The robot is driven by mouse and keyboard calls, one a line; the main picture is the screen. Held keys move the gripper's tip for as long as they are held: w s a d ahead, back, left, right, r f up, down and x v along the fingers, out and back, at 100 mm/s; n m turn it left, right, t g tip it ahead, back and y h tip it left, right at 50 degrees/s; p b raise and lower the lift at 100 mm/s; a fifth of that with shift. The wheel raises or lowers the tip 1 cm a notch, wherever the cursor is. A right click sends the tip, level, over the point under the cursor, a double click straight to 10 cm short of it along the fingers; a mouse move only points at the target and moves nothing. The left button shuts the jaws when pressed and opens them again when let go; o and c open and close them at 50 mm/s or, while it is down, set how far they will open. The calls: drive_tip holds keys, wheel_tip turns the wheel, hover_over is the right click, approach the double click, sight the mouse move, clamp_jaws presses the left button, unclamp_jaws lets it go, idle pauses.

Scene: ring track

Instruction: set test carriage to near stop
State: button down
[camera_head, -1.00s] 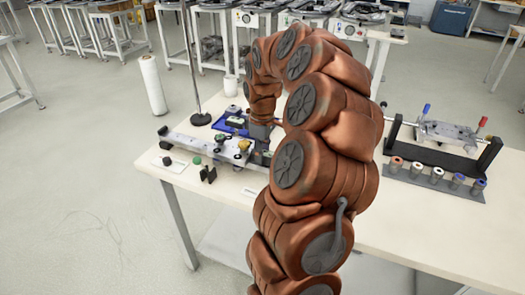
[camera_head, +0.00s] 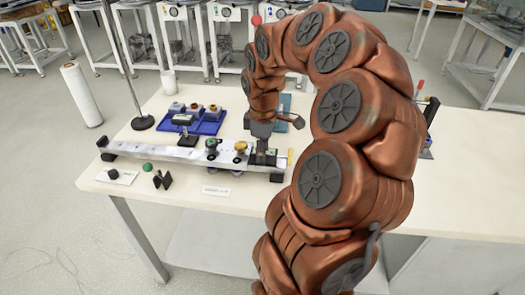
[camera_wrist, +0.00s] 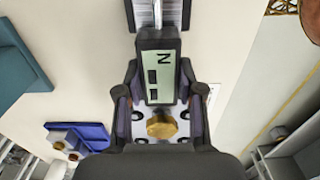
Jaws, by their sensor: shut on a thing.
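The metal rail track (camera_head: 150,151) lies along the front of the white table. A silver plate with a dark knob (camera_head: 211,145) and a brass knob (camera_head: 240,147) sits on its right part; this looks like the test carriage, though I cannot tell its full outline. My gripper (camera_head: 262,142) points down just right of the brass knob. In the wrist view my gripper (camera_wrist: 160,85) has its fingers on both sides of a dark block with a display (camera_wrist: 160,78) marked with a letter. The brass knob (camera_wrist: 162,125) shows below the display. The fingertip contacts are partly hidden.
A blue tray (camera_head: 209,128) with several parts stands behind the rail. A teal object (camera_wrist: 20,62) lies behind my gripper. My arm hides much of the table's right side.

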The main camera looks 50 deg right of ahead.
drive_tip(key=shift+s+d, duration=0.15)
drive_tip(key=c, duration=0.9)
unclamp_jaws()
drive_tip(key=shift+s, duration=0.1)
drive_tip(key=shift+o, duration=0.9)
drive_tip(key=shift+r, duration=0.1)
wheel_tip(320, 180, up, 12)
